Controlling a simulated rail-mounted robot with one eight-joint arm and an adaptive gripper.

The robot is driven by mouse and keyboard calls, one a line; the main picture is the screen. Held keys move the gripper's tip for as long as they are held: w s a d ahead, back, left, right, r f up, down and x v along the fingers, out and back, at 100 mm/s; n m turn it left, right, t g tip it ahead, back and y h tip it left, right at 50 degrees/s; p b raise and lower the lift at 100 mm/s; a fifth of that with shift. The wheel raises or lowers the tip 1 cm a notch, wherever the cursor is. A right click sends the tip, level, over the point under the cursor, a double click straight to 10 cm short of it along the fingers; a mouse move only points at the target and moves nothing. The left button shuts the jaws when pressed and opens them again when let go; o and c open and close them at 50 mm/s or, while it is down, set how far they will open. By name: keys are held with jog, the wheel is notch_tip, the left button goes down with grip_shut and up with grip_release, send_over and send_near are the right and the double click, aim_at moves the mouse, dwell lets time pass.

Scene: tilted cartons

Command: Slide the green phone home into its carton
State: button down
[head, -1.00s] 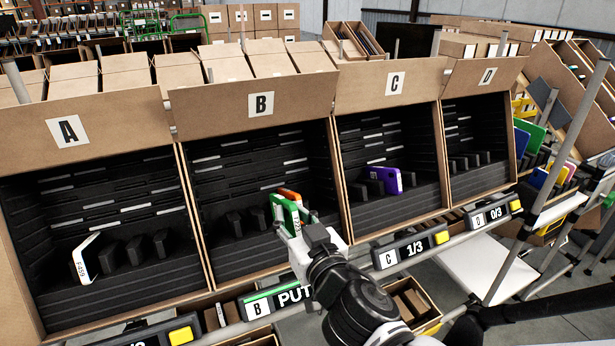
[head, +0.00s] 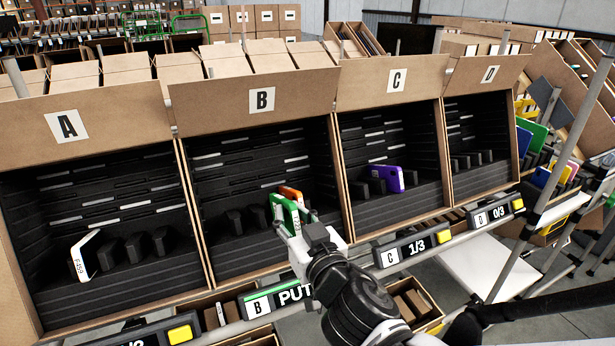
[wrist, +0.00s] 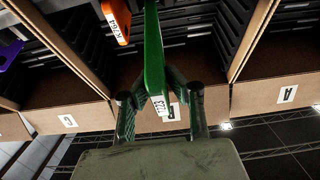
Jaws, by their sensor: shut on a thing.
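The green phone (head: 284,213) is held on edge at the right part of carton B (head: 206,239), among its black slots. It also shows in the wrist view (wrist: 153,60), reaching up into the carton, with a white label at its near end. My gripper (head: 293,226) is shut on the phone's near end; in the wrist view (wrist: 158,100) the fingers press on both sides of it. An orange phone (head: 291,194) stands just behind and right of the green one in the same carton; the wrist view shows it (wrist: 117,20) apart from the green phone. Whether the green phone touches the slot floor is hidden.
Carton A (head: 40,300) at left holds a white phone (head: 84,257). Carton C (head: 385,212) holds a purple phone (head: 387,178). Carton D (head: 470,182) shows only black dividers. A rail with displays, including B's "PUT" display (head: 282,297), runs below the openings.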

aim_at(273, 206)
jog(key=shift+w+a+f+b, duration=0.2)
jog(key=shift+w+f+b, duration=0.05)
jog(key=shift+w+b, duration=0.15)
dwell(0.5)
jog(key=shift+w+a+f+b, duration=0.3)
jog(key=shift+w+f+b, duration=0.1)
jog(key=shift+w, duration=0.25)
jog(key=shift+w+a+f+b, duration=0.2)
jog(key=shift+w+a+b, duration=0.1)
jog(key=shift+w+b, duration=0.15)
dwell(0.4)
jog(key=shift+w+a+f+b, duration=0.3)
jog(key=shift+w+b, duration=0.1)
jog(key=shift+w, duration=0.2)
jog(key=shift+w+a, duration=0.1)
jog(key=shift+w, duration=0.1)
jog(key=shift+w+f, duration=0.15)
jog(key=shift+f, duration=0.05)
dwell(0.4)
jog(key=shift+w+a+f+b, duration=0.4)
jog(key=shift+w+f+b, duration=0.05)
jog(key=shift+w+b, duration=0.25)
jog(key=shift+w+a+f+b, duration=0.35)
jog(key=shift+w+f+b, duration=0.15)
jog(key=shift+w+b, duration=0.15)
jog(key=shift+w+a+f+b, duration=0.4)
jog(key=shift+w+f+b, duration=0.05)
jog(key=shift+w+b, duration=0.25)
